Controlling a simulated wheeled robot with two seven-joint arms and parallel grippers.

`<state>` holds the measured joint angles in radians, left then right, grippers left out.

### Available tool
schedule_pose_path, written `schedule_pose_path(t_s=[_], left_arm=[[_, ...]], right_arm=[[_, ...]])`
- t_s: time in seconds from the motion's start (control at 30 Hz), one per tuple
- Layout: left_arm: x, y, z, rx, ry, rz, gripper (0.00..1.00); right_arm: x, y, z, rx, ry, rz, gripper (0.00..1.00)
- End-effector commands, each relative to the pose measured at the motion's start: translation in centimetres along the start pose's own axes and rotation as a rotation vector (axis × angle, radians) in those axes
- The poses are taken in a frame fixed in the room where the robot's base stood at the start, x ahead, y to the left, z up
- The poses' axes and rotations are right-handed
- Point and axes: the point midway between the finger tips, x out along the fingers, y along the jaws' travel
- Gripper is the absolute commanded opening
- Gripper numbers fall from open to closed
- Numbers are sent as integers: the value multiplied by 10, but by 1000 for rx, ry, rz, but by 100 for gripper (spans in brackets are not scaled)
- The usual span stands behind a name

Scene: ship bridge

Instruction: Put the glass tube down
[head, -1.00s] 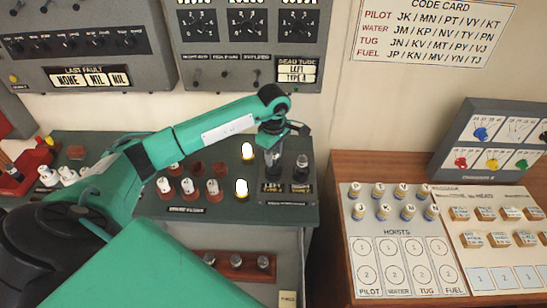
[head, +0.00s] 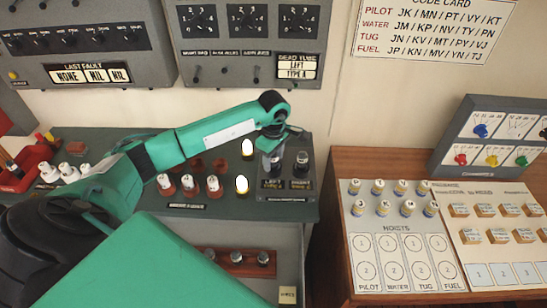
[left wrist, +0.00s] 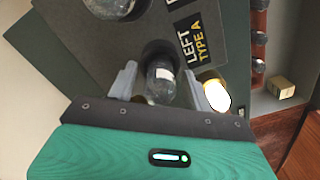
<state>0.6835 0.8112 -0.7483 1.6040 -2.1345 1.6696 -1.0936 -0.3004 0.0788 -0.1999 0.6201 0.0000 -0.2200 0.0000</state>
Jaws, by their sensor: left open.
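The glass tube (left wrist: 161,84), dark with a pale mark, stands in the socket by the label LEFT TYPE A on the dark green bench (head: 230,213). My left gripper (head: 270,166) points down over it; in the left wrist view the open fingers (left wrist: 162,84) are on either side of the tube, with a visible gap on its right. In the head view the gripper mostly hides this tube. A second dark tube (head: 301,163) stands in the right socket. My right gripper is not in view.
Two lit white tubes (head: 242,184) stand just left of the gripper. Several white-topped tubes (head: 190,186) stand in reddish sockets farther left. A rack (head: 236,260) with several tubes is below the bench. A wooden desk (head: 340,190) with pegs and blocks is at right.

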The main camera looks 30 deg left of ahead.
Motion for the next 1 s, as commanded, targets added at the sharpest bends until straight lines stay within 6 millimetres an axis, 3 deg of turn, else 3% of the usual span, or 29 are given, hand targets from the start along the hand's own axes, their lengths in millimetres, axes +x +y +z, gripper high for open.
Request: schedule_pose_path(t_s=[0.27, 0.3, 0.7, 1.0], left_arm=[[-11, 0, 1, 1, -1, -1, 51], [-12, 1, 0, 1, 1, 4, 51], [-90, 1, 0, 0, 0, 5, 51], [-123, 0, 0, 0, 0, 1, 51]], right_arm=[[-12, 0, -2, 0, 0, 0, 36], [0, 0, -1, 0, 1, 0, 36], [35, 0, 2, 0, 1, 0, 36], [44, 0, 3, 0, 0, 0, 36]])
